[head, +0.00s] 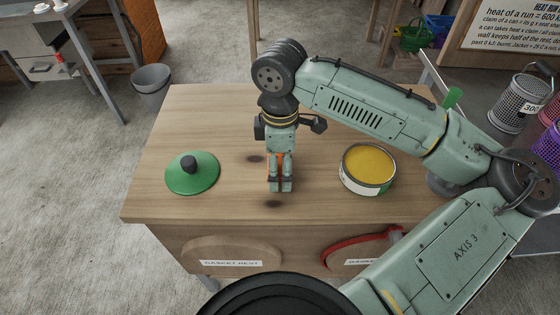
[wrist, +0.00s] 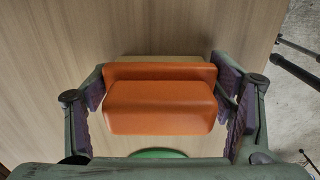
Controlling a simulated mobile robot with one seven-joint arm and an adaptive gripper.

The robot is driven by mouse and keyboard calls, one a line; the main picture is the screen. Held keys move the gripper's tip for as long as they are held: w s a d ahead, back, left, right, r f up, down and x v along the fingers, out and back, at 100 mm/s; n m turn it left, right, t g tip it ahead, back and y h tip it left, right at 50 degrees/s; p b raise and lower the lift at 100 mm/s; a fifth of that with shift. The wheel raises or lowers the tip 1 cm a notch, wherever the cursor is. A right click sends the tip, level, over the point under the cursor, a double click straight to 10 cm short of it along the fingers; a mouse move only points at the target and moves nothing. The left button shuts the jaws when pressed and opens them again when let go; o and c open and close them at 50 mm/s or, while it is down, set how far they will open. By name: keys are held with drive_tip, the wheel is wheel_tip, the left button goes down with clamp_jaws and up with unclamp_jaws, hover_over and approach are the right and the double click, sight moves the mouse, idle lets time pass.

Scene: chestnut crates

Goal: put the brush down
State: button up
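The brush, seen as an orange block (wrist: 160,105) with a pale strip along its far edge, sits between my gripper's two fingers (wrist: 160,90) in the wrist view. The purple finger pads meet its sides, so my gripper looks shut on it. In the head view my gripper (head: 280,186) points straight down over the middle of the wooden bench top (head: 215,115), with bits of orange (head: 271,166) showing around the fingers. The fingertips are close to the wood; I cannot tell whether the brush touches it. The brush's underside is hidden.
A green lid with a black knob (head: 192,173) lies left of my gripper. An open tin of yellow contents (head: 368,169) stands to the right. Two gasket rests hang on the bench front, a red gasket (head: 350,243) on the right one. The bench top's back left is clear.

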drive_tip(key=o, duration=0.4)
drive_tip(key=shift+r, duration=0.15)
wheel_tip(320, 180, up, 12)
drive_tip(key=shift+r+b, duration=0.1)
drive_tip(key=shift+b, duration=0.6)
drive_tip(key=shift+s, duration=0.1)
